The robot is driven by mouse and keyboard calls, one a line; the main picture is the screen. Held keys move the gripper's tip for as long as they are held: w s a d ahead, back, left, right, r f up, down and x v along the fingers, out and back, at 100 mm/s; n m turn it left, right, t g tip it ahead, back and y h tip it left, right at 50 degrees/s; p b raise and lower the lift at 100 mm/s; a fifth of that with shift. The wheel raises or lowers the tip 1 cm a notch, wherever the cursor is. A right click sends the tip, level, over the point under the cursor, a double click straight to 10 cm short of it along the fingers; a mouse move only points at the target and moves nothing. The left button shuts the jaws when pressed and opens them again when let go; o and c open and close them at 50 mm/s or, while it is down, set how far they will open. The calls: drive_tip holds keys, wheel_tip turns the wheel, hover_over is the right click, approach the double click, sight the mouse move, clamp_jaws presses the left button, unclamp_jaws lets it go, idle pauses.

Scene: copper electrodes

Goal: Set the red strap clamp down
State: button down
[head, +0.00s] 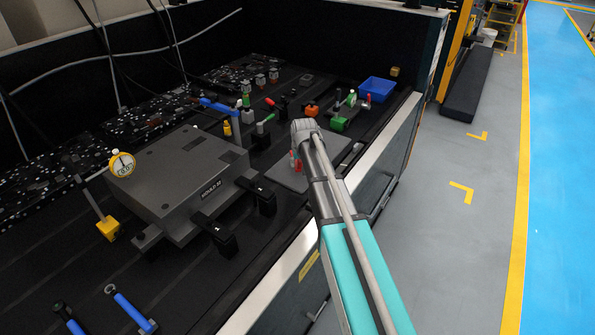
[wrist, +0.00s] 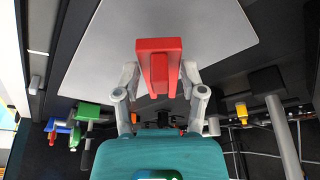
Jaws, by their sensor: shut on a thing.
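The red strap clamp shows in the wrist view (wrist: 158,62) between the two fingers of my gripper (wrist: 160,78), which is shut on it. In the head view, only a small part of the red clamp (head: 296,161) shows beside my wrist, which hides most of the gripper. The clamp is over a flat grey plate (head: 284,178), which also fills much of the wrist view (wrist: 92,72). I cannot tell whether the clamp touches the plate.
A large grey mould block (head: 185,170) with black clamps stands left of the plate. A yellow dial gauge (head: 121,165) stands at its left. Green and red toggle clamps and a blue bin (head: 376,88) are farther back. The bench's front edge is close on the right.

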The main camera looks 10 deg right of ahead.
sight(300, 169)
drive_tip(key=shift+w+f+b, duration=0.15)
drive_tip(key=shift+f+b, duration=1.4)
drive_tip(key=shift+f, duration=0.2)
drive_tip(key=shift+c, duration=0.8)
unclamp_jaws()
drive_tip(key=p+v, duration=1.1)
drive_tip(key=v, duration=0.1)
drive_tip(key=s+a+g, duration=0.1)
drive_tip(key=s+g, duration=0.2)
drive_tip(key=s, duration=2.3)
drive_tip(key=shift+s+a+f+g, duration=0.2)
drive_tip(key=shift+s+f+g, duration=0.05)
drive_tip(key=shift+f+g, duration=0.2)
